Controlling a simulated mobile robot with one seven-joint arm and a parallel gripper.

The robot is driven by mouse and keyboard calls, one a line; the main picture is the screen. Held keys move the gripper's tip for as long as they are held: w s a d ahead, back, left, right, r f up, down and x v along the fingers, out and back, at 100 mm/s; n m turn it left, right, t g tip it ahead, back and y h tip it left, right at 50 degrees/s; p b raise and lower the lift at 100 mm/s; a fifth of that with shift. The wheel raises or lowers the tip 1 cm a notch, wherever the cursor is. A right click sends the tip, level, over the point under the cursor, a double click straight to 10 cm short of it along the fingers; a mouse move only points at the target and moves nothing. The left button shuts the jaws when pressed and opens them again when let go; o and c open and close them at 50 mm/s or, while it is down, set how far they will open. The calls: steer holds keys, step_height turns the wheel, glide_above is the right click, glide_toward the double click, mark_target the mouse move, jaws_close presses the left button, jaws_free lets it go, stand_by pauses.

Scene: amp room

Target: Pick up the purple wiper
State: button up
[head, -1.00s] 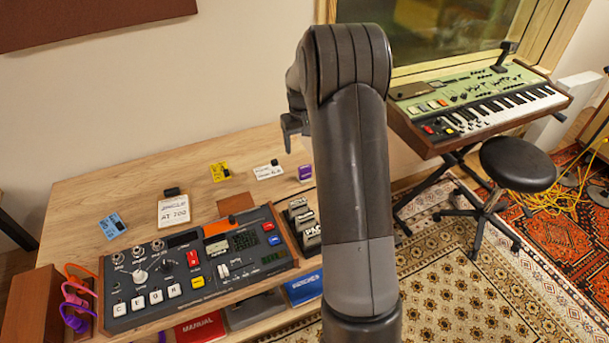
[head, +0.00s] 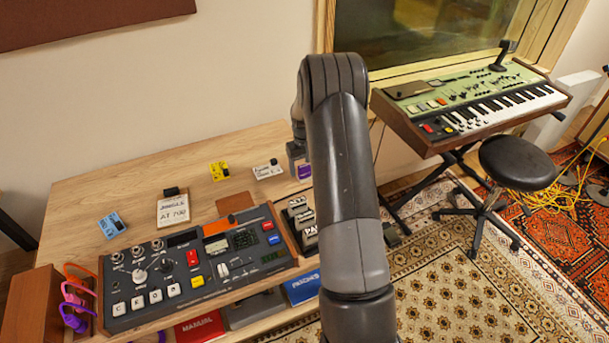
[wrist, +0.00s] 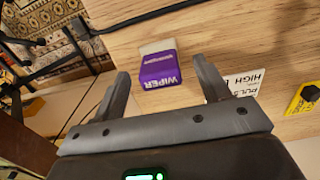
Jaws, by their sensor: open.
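The purple wiper (wrist: 160,68) lies on the wooden table in the wrist view, a small purple block with a pale end and the word WIPER on it. It also shows in the head view (head: 304,172) at the table's right edge, partly hidden by my arm. My gripper (wrist: 162,82) is open, with one finger to each side of the wiper in the wrist view and nothing held. In the head view my gripper is mostly hidden behind my arm, just above the wiper.
A white card (head: 267,170) and a yellow card (head: 219,171) lie left of the wiper. A black mixer-like device (head: 190,262) fills the table's front. A keyboard (head: 470,105) stands at right, beside a black stool (head: 517,163). The table's middle back is clear.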

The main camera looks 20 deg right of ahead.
mark_target(304, 175)
step_height(304, 175, down, 3)
steer(key=shift+r, duration=0.1)
steer(key=c, duration=1.1)
